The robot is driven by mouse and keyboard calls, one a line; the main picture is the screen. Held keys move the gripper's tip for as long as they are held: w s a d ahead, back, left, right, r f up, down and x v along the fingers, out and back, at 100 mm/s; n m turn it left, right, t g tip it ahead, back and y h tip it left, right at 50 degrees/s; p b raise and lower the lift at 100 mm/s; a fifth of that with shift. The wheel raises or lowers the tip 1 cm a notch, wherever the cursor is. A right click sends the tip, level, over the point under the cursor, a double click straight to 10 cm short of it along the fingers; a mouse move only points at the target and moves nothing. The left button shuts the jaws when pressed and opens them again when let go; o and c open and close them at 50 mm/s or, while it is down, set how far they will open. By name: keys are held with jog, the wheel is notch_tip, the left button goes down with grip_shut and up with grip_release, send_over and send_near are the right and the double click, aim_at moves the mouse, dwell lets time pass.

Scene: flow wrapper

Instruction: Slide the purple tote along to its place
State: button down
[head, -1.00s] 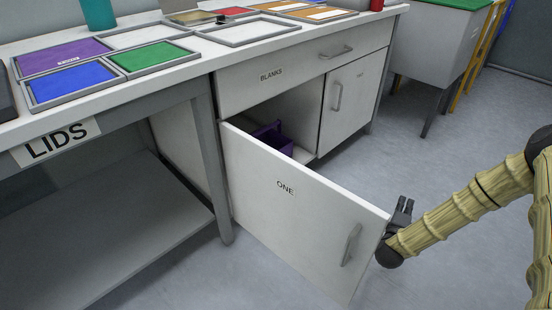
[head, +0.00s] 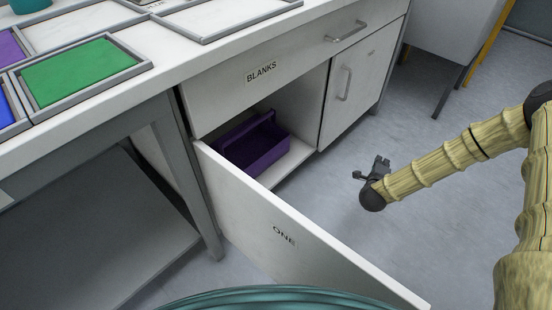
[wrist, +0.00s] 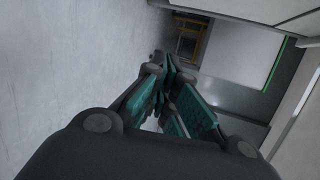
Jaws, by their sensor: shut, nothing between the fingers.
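The purple tote (head: 262,146) sits inside the open cupboard under the counter, on its floor. The tote does not show in the wrist view.
The open door swings out toward me. The drawer marked BLANKS (head: 270,85) is shut above the opening, and the right door (head: 349,95) is shut. Framed coloured lids, one green (head: 82,70), lie on the counter. Floor (head: 345,225) around my gripper is clear.

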jog(key=s+a+r+m+g+y+p, duration=0.1)
jog(key=a+g+y, duration=0.2)
jog(key=a+y, duration=0.8)
jog(key=s+a+r+m+g+y+p, duration=0.15)
jog(key=a+g, duration=0.25)
jog(key=a, duration=1.6)
jog(key=b, duration=0.6)
send_near(268, 163)
notch_tip(268, 163, down, 4)
jog(key=s+d, duration=0.1)
jog(key=shift+w+a+n+y+b, duration=0.35)
jog(key=shift+w+a+n+b, duration=0.1)
jog(key=shift+w+a, duration=0.45)
jog(key=shift+w+a+r+b, duration=0.1)
jog(key=shift+w+a+b, duration=0.2)
jog(key=shift+w+a, duration=0.25)
